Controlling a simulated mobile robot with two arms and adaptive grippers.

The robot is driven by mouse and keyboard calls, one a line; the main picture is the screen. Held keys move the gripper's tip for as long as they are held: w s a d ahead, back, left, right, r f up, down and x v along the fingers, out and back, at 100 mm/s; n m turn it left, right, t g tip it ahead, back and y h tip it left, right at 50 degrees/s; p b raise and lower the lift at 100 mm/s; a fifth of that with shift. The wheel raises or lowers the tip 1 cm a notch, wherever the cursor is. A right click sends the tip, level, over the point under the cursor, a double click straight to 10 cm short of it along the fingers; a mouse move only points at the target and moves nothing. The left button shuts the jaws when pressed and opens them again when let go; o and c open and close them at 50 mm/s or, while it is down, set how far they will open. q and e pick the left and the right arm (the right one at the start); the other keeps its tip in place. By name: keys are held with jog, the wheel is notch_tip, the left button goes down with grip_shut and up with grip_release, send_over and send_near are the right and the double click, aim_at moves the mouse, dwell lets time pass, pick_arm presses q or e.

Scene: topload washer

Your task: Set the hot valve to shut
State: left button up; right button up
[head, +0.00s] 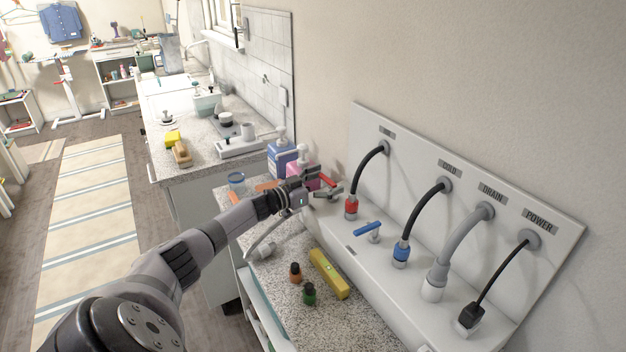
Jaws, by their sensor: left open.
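The white utility panel (470,165) on the right wall has labelled hoses. A black hose with a red connector (351,208) is at its left end. A small red piece, seemingly the hot valve's handle (328,182), shows between my left gripper's fingers; its body is mostly hidden and I cannot tell its setting. My left gripper (325,180) is open around or just beside this red piece; I cannot tell whether they touch. The blue cold valve handle (368,230) lies to the right, nearer me. My right gripper is not in view.
A pink bottle (303,176) and a blue bottle (281,158) stand close behind my left gripper. On the speckled counter below are a yellow box (328,273) and small brown (295,272) and green (309,293) bottles. The cold, drain and power lines rise along the panel.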

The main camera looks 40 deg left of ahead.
pick_arm(q)
jog(key=v, duration=1.1)
jog(key=shift+s, duration=0.35)
jog(key=shift+a, duration=0.15)
